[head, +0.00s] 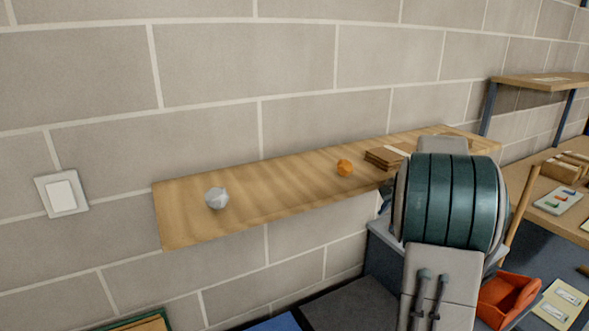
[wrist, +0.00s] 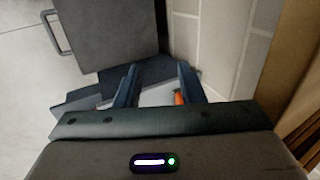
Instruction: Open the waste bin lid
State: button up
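My gripper (wrist: 157,85) shows in the wrist view with its two dark blue fingers spread apart and nothing held between them. In the head view my own arm hides it. A dark grey flat panel (wrist: 108,35) with a bar handle (wrist: 55,32) on its left side lies beyond the fingers, up and to the left, apart from them. It may be the waste bin's lid, but I cannot tell for sure. A dark grey flat surface (head: 350,303) at the bottom of the head view may belong to the same thing.
A wooden wall shelf (head: 275,200) holds a grey faceted ball (head: 216,198), an orange ball (head: 344,167) and brown flat pieces (head: 384,158). A red-orange bin (head: 508,298) stands right of my arm. The block wall (wrist: 215,45) is close on the right in the wrist view.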

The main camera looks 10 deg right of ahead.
jog(key=s+a+r+n+g, duration=0.15)
jog(key=s+a+n, duration=0.85)
jog(key=s+a, duration=1)
jog(key=s+a+f+n+h, duration=0.1)
jog(key=s+a+f+n, duration=0.1)
jog(key=s+a+n, duration=0.2)
jog(key=s+a, duration=0.1)
jog(key=s, duration=0.1)
jog(key=shift+s+a+n, duration=0.15)
jog(key=shift+s+n, duration=0.15)
jog(key=shift+s+f, duration=0.15)
jog(key=shift+s, duration=0.15)
jog(key=shift+c, duration=1.4)
jog(key=shift+s+a+f+n, duration=0.1)
jog(key=shift+s+n, duration=0.05)
jog(key=shift+n, duration=0.15)
grip_shut()
